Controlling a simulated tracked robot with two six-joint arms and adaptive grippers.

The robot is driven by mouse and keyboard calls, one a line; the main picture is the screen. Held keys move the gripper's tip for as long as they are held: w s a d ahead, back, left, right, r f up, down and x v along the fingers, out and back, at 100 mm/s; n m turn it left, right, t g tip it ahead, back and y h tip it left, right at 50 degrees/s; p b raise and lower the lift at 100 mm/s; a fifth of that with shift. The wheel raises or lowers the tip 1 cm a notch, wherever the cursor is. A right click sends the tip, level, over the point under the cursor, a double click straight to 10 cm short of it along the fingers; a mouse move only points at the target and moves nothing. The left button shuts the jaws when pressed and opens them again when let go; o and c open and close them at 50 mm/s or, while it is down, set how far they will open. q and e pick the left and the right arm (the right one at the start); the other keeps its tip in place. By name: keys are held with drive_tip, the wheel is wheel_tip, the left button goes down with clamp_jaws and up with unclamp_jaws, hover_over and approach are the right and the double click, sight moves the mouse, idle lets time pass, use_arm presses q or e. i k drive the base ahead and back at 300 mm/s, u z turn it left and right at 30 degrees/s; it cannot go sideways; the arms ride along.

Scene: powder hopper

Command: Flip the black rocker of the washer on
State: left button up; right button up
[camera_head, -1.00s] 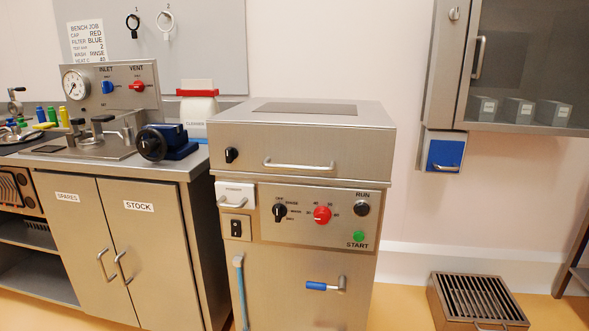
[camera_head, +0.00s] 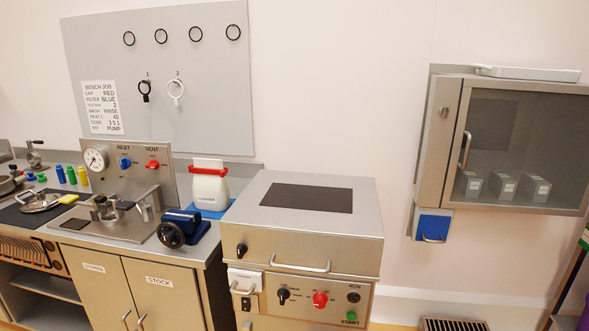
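The washer (camera_head: 315,222) is a steel cabinet with a handled drawer front, standing right of the bench. Its control panel carries a black knob (camera_head: 283,295), a red knob (camera_head: 320,299), a dark RUN lamp (camera_head: 353,298) and a green START button (camera_head: 351,316). The black rocker (camera_head: 246,302) sits at the panel's left, below a small white handled drawer (camera_head: 244,281). It is small here, and I cannot tell which way it is tipped. Neither of my grippers is in view.
The bench on the left holds a gauge panel (camera_head: 130,170), a blue vise (camera_head: 186,227) and a white cleaner bottle (camera_head: 209,187). A glass-fronted wall cabinet (camera_head: 510,145) hangs at right, with a blue-fronted box (camera_head: 432,226) below. A floor grate (camera_head: 454,325) lies at bottom right.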

sight(245, 303)
drive_tip(key=z, duration=1)
drive_tip(key=k, duration=0.85)
drive_tip(key=u, duration=0.7)
drive_tip(key=i, duration=1)
